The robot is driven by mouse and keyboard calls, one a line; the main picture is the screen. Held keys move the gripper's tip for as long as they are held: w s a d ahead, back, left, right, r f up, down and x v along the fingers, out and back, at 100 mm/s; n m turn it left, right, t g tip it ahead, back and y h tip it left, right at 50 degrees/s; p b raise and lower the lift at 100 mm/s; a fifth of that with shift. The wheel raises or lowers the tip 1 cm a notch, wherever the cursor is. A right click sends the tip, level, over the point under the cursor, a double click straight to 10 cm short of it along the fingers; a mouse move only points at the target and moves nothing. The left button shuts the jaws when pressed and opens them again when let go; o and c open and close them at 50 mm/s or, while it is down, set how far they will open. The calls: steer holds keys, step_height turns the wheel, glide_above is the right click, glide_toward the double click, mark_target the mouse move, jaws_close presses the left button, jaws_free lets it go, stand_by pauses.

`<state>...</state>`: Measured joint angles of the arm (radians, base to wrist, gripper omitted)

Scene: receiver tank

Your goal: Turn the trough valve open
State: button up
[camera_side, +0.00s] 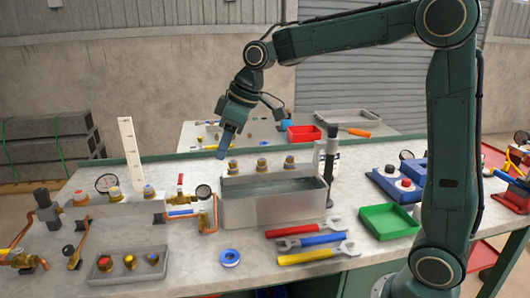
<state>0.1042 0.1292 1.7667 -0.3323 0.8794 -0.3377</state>
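A grey metal trough (262,215) stands in the middle of the workbench and seems to hold liquid. Several brass fittings (262,165) line its back edge. Left of the trough is brass and copper pipework with a red-handled valve (180,187), a blue lever or pipe piece (183,212) and a round gauge (203,192). I cannot tell for certain which fitting is the trough valve. My gripper (222,153) points down above the bench, up and left of the trough, apparently apart from everything. Its fingers are too small to show whether they are open.
Red, blue and yellow wrenches (310,241) lie before the trough, with a green tray (389,221) to their right. A blue ring (229,257) lies in front. A dark post (331,160) rises at the trough's right end. A white upright plate (132,152) stands at left.

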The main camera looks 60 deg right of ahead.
mark_target(180, 211)
steer(key=w+d+f+n+y, duration=0.1)
steer(key=w+f+n, duration=0.2)
steer(key=w+f, duration=0.6)
steer(key=w, duration=0.3)
steer(key=shift+g, duration=0.4)
steer(key=shift+d, duration=0.1)
steer(key=x, duration=1.3)
steer(key=shift+w+f, duration=0.15)
steer(key=shift+f, duration=0.1)
steer(key=shift+c, duration=0.3)
jaws_close()
